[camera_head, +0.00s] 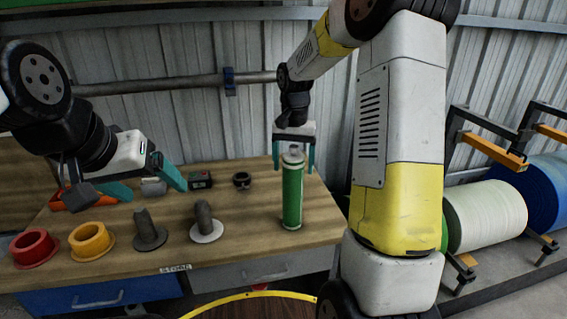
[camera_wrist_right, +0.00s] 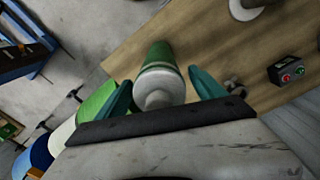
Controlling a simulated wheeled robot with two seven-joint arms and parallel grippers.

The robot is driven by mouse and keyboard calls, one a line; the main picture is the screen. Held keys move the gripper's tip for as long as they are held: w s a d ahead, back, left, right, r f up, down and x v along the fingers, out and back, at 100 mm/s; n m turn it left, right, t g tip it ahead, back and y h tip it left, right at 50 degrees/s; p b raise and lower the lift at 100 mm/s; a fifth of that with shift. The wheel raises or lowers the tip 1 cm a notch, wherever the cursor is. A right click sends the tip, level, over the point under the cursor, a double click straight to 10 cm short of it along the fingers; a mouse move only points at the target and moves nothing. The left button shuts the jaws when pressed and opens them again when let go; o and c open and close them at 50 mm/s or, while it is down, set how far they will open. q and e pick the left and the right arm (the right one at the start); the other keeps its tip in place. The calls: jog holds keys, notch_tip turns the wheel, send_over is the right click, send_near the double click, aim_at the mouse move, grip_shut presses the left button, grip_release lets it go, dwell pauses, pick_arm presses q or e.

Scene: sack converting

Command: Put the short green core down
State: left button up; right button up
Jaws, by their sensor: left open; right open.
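The green core (camera_head: 292,194) stands upright near the right end of the wooden bench, with a pale top end. My right gripper (camera_head: 293,160) is above it, open, with one teal finger on each side of the core's upper end. In the right wrist view the core (camera_wrist_right: 158,60) shows between the two spread fingers of the gripper (camera_wrist_right: 165,95), with a gap on both sides. My left gripper (camera_head: 150,186) is open and empty over the left part of the bench.
On the bench (camera_head: 235,250) stand a red ring (camera_head: 34,247), a yellow ring (camera_head: 91,240), and two grey posts on round bases (camera_head: 148,232) (camera_head: 206,222). Large rolls (camera_head: 486,214) are at the right.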

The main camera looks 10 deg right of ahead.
notch_tip(320, 180, up, 10)
jog(key=shift+r, duration=0.15)
jog(key=s+a+r+n+t+y, duration=0.1)
jog(key=s+n+t, duration=0.1)
jog(key=s, duration=1)
jog(key=s+a+r+n+t+y, duration=0.1)
jog(key=s+n+t, duration=0.2)
jog(key=s, duration=0.9)
jog(key=shift+s+a+r+t, duration=0.2)
jog(key=shift+r+t, duration=0.2)
jog(key=shift+t, duration=0.2)
jog(key=shift+o, duration=0.4)
